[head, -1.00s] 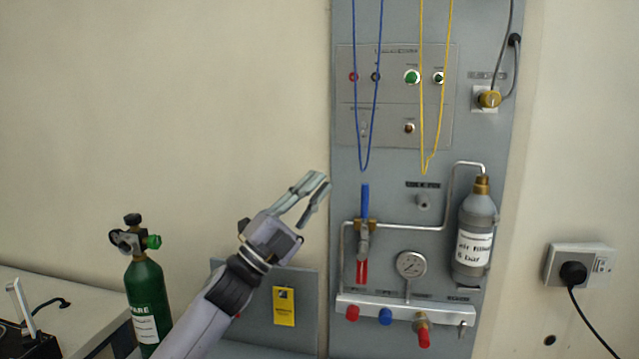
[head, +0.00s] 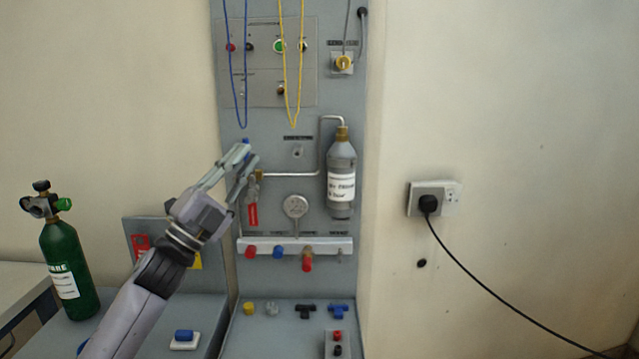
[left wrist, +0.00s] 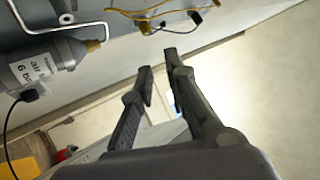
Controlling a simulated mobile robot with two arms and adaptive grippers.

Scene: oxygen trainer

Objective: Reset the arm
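My left arm comes in from the lower left in the head view. Its gripper (head: 243,163) is in front of the grey trainer panel (head: 300,225), overlapping the blue-and-red handled valve (head: 252,205) in the picture. The fingers are apart with nothing between them. In the left wrist view, the gripper (left wrist: 158,62) also shows two separated, empty fingers. I cannot tell whether it touches the valve. My right gripper is in neither view.
A grey air bottle (head: 341,175) and a gauge (head: 296,207) are on the panel. A green cylinder (head: 70,270) stands at left. Blue (head: 240,90) and yellow cords (head: 292,90) hang down the panel. A wall socket (head: 445,198) with a black cable is at right.

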